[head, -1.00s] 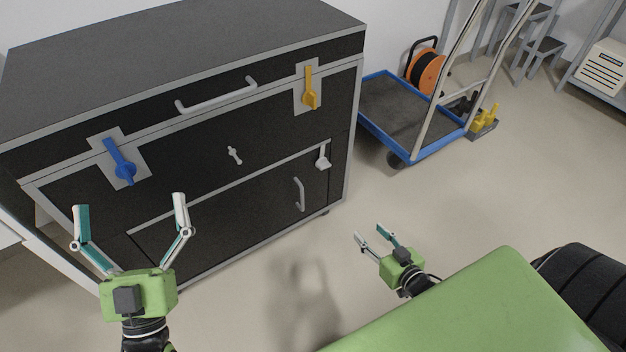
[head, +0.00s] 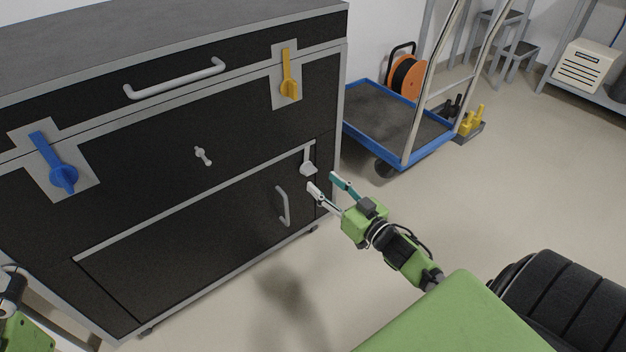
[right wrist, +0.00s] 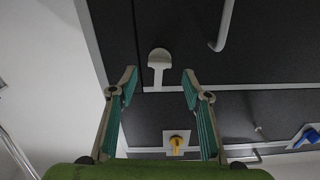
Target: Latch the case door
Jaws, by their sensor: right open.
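The case door (head: 200,235) is the black lower front panel of the large case (head: 130,165), with a grey handle (head: 283,205). It looks flush with the front. A small whitish latch (head: 308,163) sits at the door's upper right corner, its wide end down in the head view. My right gripper (head: 322,180) is open and empty, just in front of and below the latch. In the right wrist view the latch (right wrist: 159,62) lies between and just beyond the open fingertips, apart from both. My left gripper (head: 14,300) is mostly cut off at the lower left edge.
The case front also has a blue turn latch (head: 63,178), a yellow turn latch (head: 289,88), a long upper handle (head: 175,80) and a small grey knob (head: 203,156). A blue-edged trolley (head: 400,125) stands right of the case. The floor in front is clear.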

